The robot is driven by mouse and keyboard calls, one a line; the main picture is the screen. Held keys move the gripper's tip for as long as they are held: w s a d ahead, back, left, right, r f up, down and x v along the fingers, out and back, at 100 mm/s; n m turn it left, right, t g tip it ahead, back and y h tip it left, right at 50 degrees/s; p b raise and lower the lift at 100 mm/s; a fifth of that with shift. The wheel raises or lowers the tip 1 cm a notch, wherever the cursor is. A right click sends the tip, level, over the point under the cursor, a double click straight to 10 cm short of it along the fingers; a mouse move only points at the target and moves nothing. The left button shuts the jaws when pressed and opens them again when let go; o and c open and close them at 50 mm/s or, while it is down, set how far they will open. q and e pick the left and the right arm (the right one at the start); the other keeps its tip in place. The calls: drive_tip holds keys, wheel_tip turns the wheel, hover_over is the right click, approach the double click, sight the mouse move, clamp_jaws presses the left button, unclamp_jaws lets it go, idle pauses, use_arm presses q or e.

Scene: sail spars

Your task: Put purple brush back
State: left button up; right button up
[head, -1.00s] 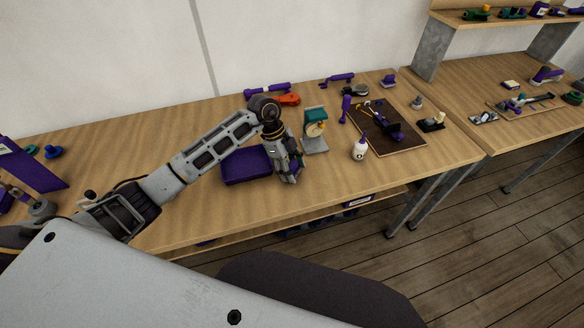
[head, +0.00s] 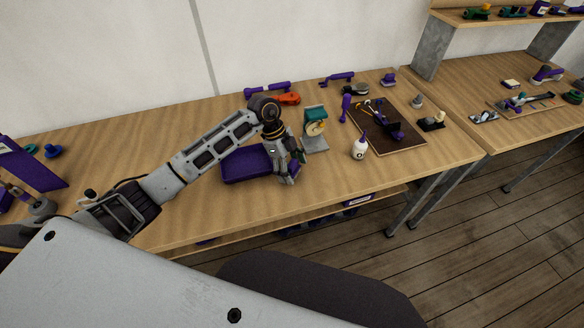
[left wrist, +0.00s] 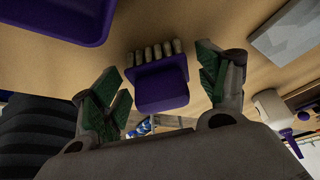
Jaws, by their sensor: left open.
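The purple brush (left wrist: 162,88) shows in the left wrist view, a purple block with a row of pale bristles along one side. My left gripper (left wrist: 165,90) is open, with one green-padded finger on each side of the brush and a gap on both sides. In the head view my left gripper (head: 288,180) points down just right of the purple tray (head: 240,180), and it largely hides the brush. A corner of the tray also shows at upper left in the left wrist view (left wrist: 62,35). My right gripper is not in view.
A teal-topped device on a grey base (head: 316,146) stands close to the right of my left gripper. A white bottle (head: 359,150) and a dark board with tools (head: 408,145) lie further right. The table's front edge is near; bare wood lies left of the tray.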

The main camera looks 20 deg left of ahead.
use_arm(q)
drive_tip(key=b+v, duration=0.1)
drive_tip(key=v, duration=1.1)
drive_tip(key=shift+b, duration=0.3)
drive_tip(key=shift+d+r, duration=0.1)
drive_tip(key=shift+r, duration=0.05)
